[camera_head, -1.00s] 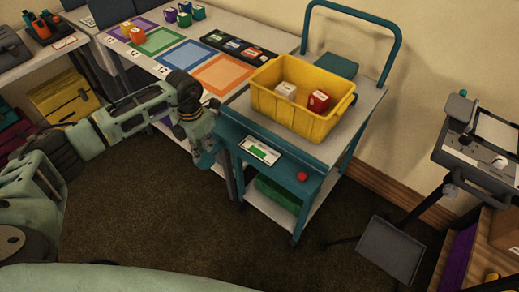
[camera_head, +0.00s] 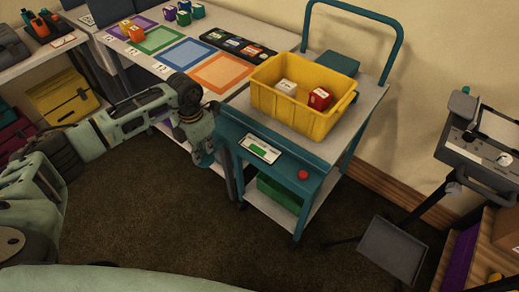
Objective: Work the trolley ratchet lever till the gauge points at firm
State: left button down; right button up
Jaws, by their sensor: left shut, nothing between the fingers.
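The teal trolley (camera_head: 232,133) stands at the centre, with its pale gauge panel (camera_head: 260,148) on the front edge. The panel has a green band; its pointer is too small to read. A red knob (camera_head: 302,175) sits on the front face, right of the gauge. I cannot tell whether it belongs to the ratchet lever, and no other lever shows clearly. My left gripper (camera_head: 204,160) is shut and empty, pointing down just left of the trolley's front left corner. Whether it touches the trolley is unclear. My right gripper is not in view.
A yellow bin (camera_head: 293,117) with a white box (camera_head: 286,88) and a red box (camera_head: 320,98) stands on the trolley. A table with coloured mats (camera_head: 222,72) adjoins it at left. A dark stand (camera_head: 392,248) is at right. The carpet in front is clear.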

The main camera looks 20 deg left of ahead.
aim_at(203, 157)
pick_arm(q)
jog(key=shift+s+f+b, duration=0.1)
jog(key=shift+f+b, duration=1)
jog(key=shift+f, duration=0.55)
notch_tip(203, 157, up, 4)
jog(key=p, duration=0.3)
jog(key=shift+r+p, duration=1.75)
jog(key=shift+r, duration=1)
